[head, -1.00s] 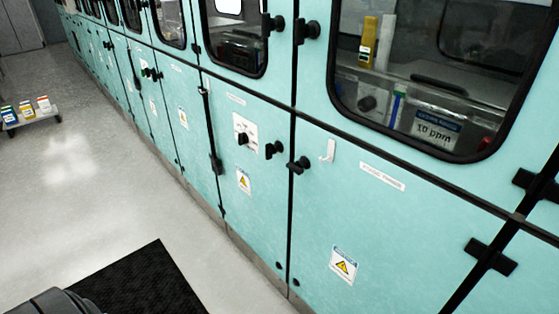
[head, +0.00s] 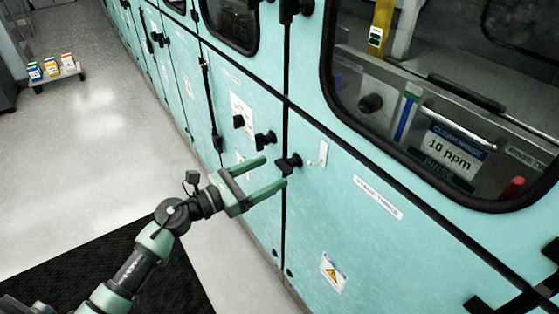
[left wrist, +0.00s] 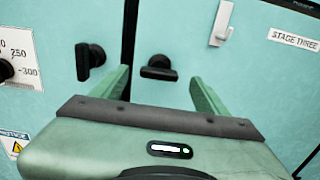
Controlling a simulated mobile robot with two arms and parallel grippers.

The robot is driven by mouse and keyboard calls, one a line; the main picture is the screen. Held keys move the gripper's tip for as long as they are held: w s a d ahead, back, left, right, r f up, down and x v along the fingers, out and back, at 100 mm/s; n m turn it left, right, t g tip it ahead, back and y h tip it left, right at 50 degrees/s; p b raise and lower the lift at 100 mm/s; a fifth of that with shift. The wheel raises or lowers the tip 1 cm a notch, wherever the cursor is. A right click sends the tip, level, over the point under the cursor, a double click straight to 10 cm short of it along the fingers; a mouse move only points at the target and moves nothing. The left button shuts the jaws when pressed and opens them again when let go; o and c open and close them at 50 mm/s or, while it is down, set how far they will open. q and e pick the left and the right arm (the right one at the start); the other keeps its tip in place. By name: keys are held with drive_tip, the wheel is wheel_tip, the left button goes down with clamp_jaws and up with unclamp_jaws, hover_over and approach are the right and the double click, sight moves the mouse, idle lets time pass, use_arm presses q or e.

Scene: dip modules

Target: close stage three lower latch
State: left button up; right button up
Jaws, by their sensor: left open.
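The stage three lower latch (head: 288,164) is a black turn handle on the teal panel, just right of the dark door seam. In the left wrist view the latch (left wrist: 159,68) shows its grip lying roughly horizontal. My left gripper (head: 274,172) has green fingers spread open and empty, pointing at the panel close to the latch. In the left wrist view the latch appears between the fingers (left wrist: 160,76), beyond the tips; contact cannot be told. The "STAGE THREE" label (head: 378,198) is on the panel to the right. My right gripper is not in view.
Another black latch (head: 265,139) sits just left of the seam. A white hook (head: 319,154) is right of the stage three latch. A dark mat (head: 105,265) lies on the open floor, and a low cart (head: 56,76) stands far left.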

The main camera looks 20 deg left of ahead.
sight(280, 167)
use_arm(q)
drive_tip(key=p+x, duration=0.1)
drive_tip(key=x, duration=0.3)
drive_tip(key=shift+w+d, duration=0.1)
drive_tip(key=shift+w, duration=0.05)
drive_tip(key=shift+w+d, duration=0.35)
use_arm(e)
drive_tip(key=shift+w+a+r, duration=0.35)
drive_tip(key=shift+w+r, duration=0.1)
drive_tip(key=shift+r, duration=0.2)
use_arm(q)
drive_tip(key=c, duration=1.4)
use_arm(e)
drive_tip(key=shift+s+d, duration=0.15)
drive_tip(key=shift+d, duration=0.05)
